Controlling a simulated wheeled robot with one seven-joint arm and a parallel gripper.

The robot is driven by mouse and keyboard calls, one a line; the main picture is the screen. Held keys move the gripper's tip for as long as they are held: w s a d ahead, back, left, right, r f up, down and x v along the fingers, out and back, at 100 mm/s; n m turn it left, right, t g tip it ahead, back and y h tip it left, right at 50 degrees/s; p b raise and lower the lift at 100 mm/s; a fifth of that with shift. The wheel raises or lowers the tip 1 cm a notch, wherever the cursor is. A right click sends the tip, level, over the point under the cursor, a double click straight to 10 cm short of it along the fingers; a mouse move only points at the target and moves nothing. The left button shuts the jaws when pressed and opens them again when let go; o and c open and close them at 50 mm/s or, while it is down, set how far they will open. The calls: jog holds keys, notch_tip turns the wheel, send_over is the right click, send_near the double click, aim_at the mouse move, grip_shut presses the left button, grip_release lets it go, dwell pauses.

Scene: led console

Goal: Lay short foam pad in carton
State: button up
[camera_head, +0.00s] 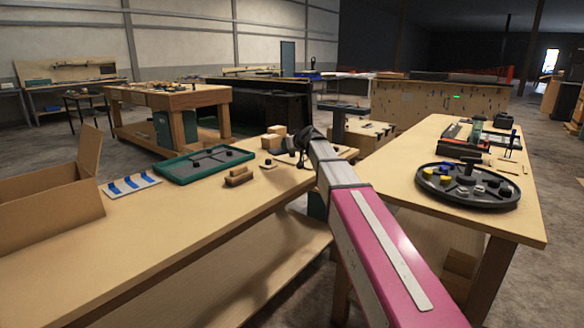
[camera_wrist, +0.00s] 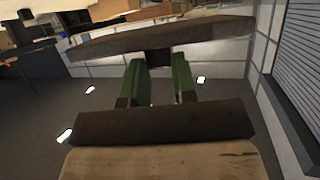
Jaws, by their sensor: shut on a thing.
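The open cardboard carton (camera_head: 40,220) stands at the left end of the long workbench, with a flap raised. In the wrist view, my gripper (camera_wrist: 160,64) has two green fingers reaching away from a dark brown crossbar. The fingers are closed on a small black part beneath a long dark grey-brown bar, which appears to be the short foam pad (camera_wrist: 205,33). The bar lies crosswise beyond the fingertips, slightly tilted. In the head view, my arm reaches over the bench's far end, well right of the carton, and hides most of the gripper; the pad cannot be made out there.
A green tray (camera_head: 168,167) and a white sheet with blue strips (camera_head: 131,186) lie between the carton and my gripper. Wooden blocks (camera_head: 240,177) sit nearby. A round black tray (camera_head: 455,196) of small parts is on the right table (camera_head: 500,222). The bench front is clear.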

jog(key=w+a+n+g+y, duration=0.2)
jog(key=a+n+y, duration=0.1)
jog(key=a, duration=0.7)
send_over(278, 182)
jog(key=shift+g, duration=0.3)
jog(key=f, duration=0.6)
jog(key=shift+s+f, duration=0.1)
jog(key=shift+s, duration=0.15)
jog(key=shift+f, duration=2)
jog(key=o, duration=0.9)
jog(key=shift+f, duration=0.1)
